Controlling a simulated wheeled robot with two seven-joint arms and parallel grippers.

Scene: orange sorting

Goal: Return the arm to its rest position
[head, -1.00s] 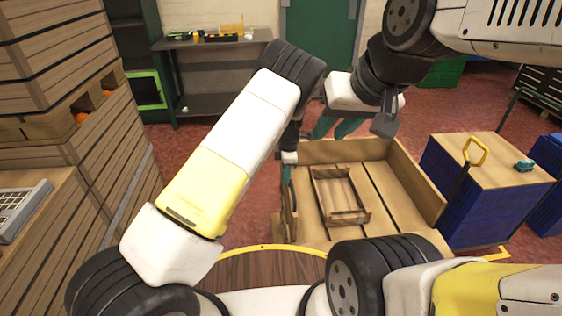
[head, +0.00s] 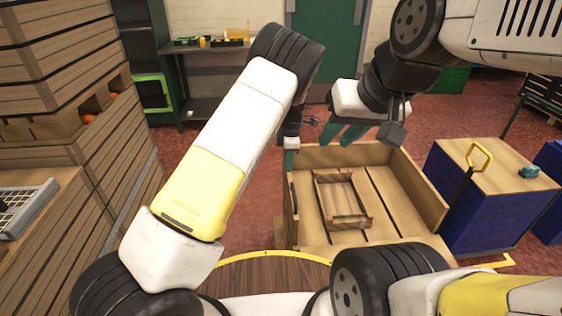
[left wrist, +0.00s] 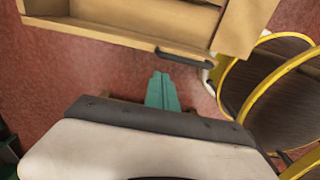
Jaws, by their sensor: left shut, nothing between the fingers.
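My left arm reaches across the head view, and its teal left gripper (head: 289,160) hangs beside the left wall of the large wooden bin (head: 294,190). In the left wrist view the left gripper (left wrist: 162,90) shows its two teal fingers together, with nothing between them. Reddish floor lies under them and the bin's wall lies above. My right gripper (head: 342,131) is over the far edge of the bin, with its two teal fingers apart and no object visible between them.
A small wooden crate (head: 341,198) lies in the bin. Stacked wooden crates (head: 70,150) with a few oranges (head: 115,95) stand at left. A blue crate stack with a wooden top (head: 490,160) stands at right. A workbench (head: 205,55) is behind. Red floor is open between.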

